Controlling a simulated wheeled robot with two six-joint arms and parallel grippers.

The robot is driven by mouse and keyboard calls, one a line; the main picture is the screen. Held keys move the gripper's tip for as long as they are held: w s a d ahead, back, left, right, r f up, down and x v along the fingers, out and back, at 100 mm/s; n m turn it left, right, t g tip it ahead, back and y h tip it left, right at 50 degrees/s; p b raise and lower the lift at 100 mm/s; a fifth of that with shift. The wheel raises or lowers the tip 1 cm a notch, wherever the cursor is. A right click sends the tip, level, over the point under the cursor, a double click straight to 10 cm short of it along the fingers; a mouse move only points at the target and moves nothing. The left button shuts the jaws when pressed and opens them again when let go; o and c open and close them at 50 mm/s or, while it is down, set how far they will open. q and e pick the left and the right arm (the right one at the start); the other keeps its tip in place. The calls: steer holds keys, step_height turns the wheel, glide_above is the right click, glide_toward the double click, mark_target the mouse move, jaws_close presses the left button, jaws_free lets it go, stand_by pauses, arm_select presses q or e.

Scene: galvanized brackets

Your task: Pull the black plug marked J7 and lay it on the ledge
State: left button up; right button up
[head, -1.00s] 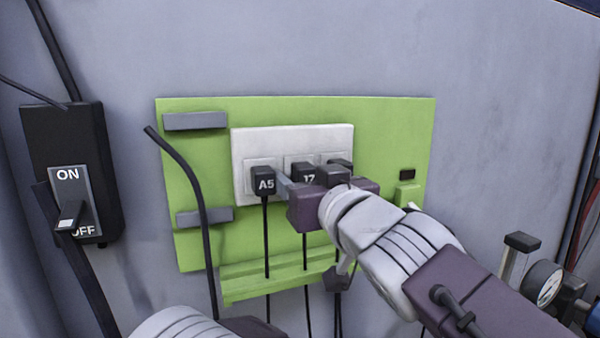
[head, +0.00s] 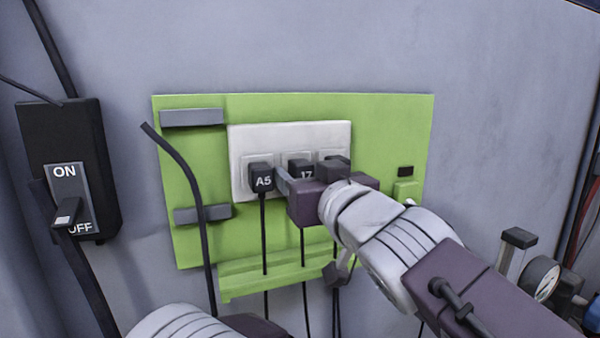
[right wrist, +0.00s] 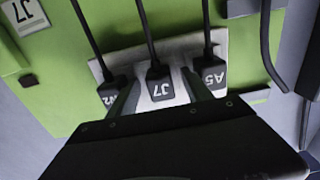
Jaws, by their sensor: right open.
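The black plug marked J7 (head: 300,169) sits in the middle socket of the white outlet plate (head: 290,134), its cord hanging down. In the right wrist view, where the lettering is upside down, the J7 plug (right wrist: 158,84) lies between the fingers of my right gripper (right wrist: 160,98). Those fingers are open, one on each side, with gaps visible beside the plug. In the head view my right gripper (head: 303,185) partly covers J7. A long green ledge (head: 272,274) runs along the panel's bottom. My left gripper's fingers do not show; only part of my left arm appears at the bottom edge.
Plug A5 (head: 262,179) is close on the left of J7, and another black plug (head: 334,163) is close on its right, partly hidden. Cords hang across the ledge. A J7 label (right wrist: 22,14) marks a green part. A black ON/OFF switch box (head: 68,150) is far left.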

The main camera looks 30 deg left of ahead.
steer(key=shift+s, duration=0.1)
stand_by(0.3)
jaws_close()
steer(key=shift+f+b, duration=0.1)
steer(key=shift+b, duration=0.3)
steer(key=shift+b+v, duration=1.05)
steer(key=shift+v, duration=1.8)
